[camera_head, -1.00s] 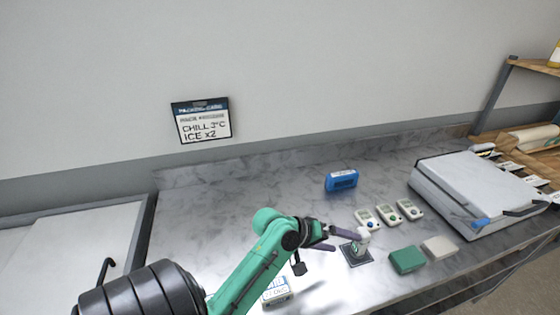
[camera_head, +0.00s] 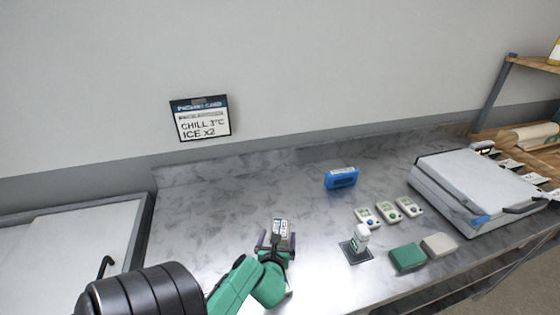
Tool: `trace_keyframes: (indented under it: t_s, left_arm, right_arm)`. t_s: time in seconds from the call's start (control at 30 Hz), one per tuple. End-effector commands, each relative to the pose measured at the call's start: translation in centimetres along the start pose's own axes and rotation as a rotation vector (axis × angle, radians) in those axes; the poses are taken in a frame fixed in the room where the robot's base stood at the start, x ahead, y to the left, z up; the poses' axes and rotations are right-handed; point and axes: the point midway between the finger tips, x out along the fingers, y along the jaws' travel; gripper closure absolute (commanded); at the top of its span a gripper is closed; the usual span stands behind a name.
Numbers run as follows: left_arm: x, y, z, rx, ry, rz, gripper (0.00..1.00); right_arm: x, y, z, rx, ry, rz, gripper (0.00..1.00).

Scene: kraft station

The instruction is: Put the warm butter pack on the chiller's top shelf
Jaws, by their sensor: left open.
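My left gripper (camera_head: 276,244) is open, its jaws pointing away from me over the middle of the counter. A small pale block with a printed label (camera_head: 281,227) shows at its fingertips; I cannot tell whether it is between or beyond them. Three pale packs with coloured dots, left (camera_head: 367,217), middle (camera_head: 387,211) and right (camera_head: 409,206), lie in a row to the right. I cannot tell which pack is the warm butter. No chiller shelf can be made out. My right gripper is not in view.
A white device stands on a dark pad (camera_head: 348,253). Near it lie a green block (camera_head: 406,258) and a cream block (camera_head: 438,246). A blue object (camera_head: 341,178) stands behind. A large white-lidded box (camera_head: 480,185) fills the right. The back-left counter is clear.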

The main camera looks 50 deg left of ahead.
Motion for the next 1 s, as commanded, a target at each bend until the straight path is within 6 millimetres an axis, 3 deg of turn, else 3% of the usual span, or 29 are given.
trace_keyframes:
  t_s: [0.4, 0.6, 0.63, 0.87, 0.9, 1.0]
  left_arm:
    - [6.2, -0.1, 0.1, 0.001, -0.002, -0.001, 0.00]
    - [6.5, -0.1, 0.0, 0.002, -0.002, -0.002, 0.00]
    - [6.5, -0.1, 0.0, 0.002, -0.002, -0.002, 0.04]
    - [6.4, -0.1, 0.0, 0.002, -0.002, -0.002, 0.92]
    - [6.4, -0.1, 0.1, 0.002, -0.004, -0.003, 1.00]
    - [6.4, -0.1, 0.1, 0.002, -0.004, -0.003, 1.00]
  right_arm:
    - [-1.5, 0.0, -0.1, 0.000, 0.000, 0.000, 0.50]
    - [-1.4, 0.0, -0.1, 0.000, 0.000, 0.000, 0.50]
    - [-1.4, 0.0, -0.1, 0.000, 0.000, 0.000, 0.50]
    - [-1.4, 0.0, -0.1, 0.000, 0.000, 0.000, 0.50]
    - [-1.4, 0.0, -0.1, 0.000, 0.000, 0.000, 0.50]
    - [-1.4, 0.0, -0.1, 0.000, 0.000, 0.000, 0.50]
